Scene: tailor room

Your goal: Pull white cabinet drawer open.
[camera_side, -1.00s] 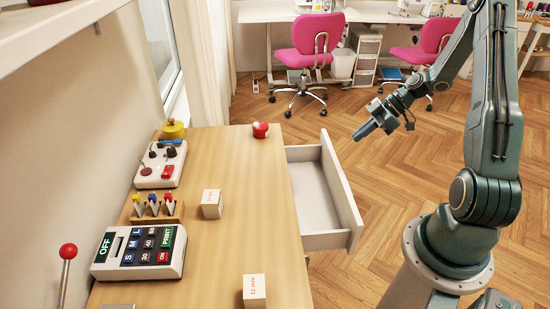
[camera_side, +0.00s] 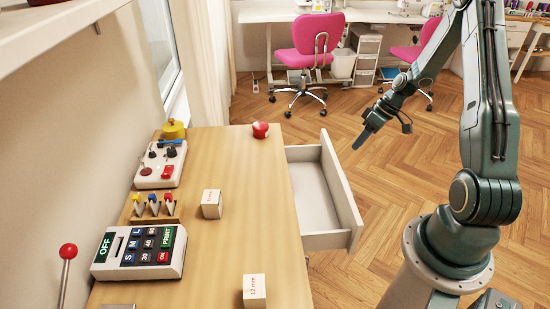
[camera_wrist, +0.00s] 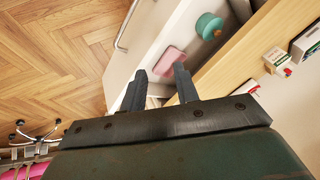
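The white cabinet drawer (camera_side: 344,190) stands pulled out from under the wooden table in the side view. Its near inside looks bare there. In the wrist view the drawer (camera_wrist: 133,70) has a metal bar handle (camera_wrist: 124,28) on its front. A pink block (camera_wrist: 168,60) and a teal round item (camera_wrist: 208,25) lie inside. My gripper (camera_side: 358,144) is in the air to the right of the drawer front, apart from the handle. In the wrist view its two fingers (camera_wrist: 159,82) are spread with nothing between them.
The wooden tabletop (camera_side: 250,200) carries a red object (camera_side: 260,130), white boxes (camera_side: 211,204) and a keypad (camera_side: 138,252). Wooden floor (camera_side: 400,180) is clear around the drawer front. Pink chairs (camera_side: 318,35) stand at the back.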

